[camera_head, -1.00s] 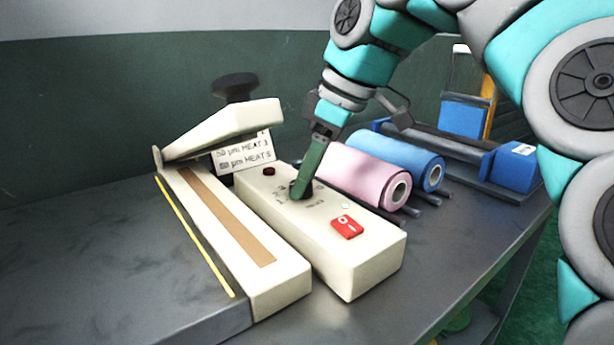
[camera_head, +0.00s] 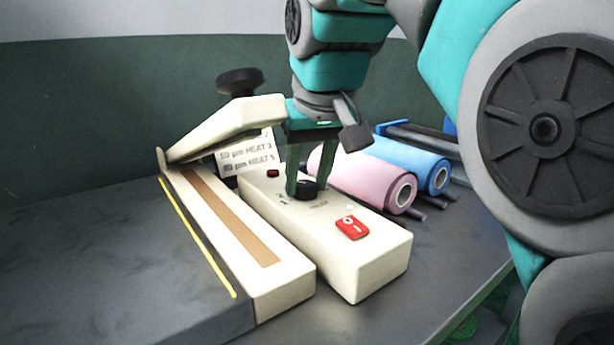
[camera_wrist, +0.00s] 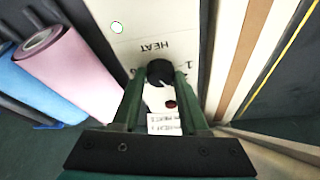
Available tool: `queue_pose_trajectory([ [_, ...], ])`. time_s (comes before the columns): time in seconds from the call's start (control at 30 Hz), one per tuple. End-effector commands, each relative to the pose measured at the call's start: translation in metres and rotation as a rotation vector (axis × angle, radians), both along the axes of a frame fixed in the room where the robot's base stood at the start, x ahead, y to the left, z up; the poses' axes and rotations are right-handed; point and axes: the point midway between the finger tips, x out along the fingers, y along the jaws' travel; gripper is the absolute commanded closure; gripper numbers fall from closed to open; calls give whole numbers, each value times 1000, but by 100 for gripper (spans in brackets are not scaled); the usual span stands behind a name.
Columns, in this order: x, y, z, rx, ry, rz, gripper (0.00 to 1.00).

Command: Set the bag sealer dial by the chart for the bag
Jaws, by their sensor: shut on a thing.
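The bag sealer (camera_head: 290,285) is cream-coloured, with its arm (camera_head: 225,128) raised. Its control box (camera_head: 375,262) carries a black dial (camera_head: 307,188). My gripper (camera_head: 305,180) points down with its green fingers around the dial, shut on it. In the wrist view the black dial (camera_wrist: 160,71) sits between the two fingertips, near the printed word HEAT and a number 1; the other numbers are mostly hidden. The chart card (camera_head: 247,158) behind the box reads 50 µm HEAT 3, then what looks like 80 µm HEAT 5. No bag is clearly visible.
A red switch (camera_head: 352,227) and a dark red button (camera_head: 272,173) are on the control box. A pink roll (camera_head: 365,180) and a blue roll (camera_head: 415,163) lie to its right. The grey bench (camera_head: 90,240) is clear at left.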

Motion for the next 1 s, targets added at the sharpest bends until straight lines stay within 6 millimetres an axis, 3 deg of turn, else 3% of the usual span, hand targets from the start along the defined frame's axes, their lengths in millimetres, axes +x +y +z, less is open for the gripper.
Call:
queue_pose_trajectory([
  [0.4,0,2,0,-1,1,-249,100],
  [1.0,-1,3,0,0,2,-308,100],
])
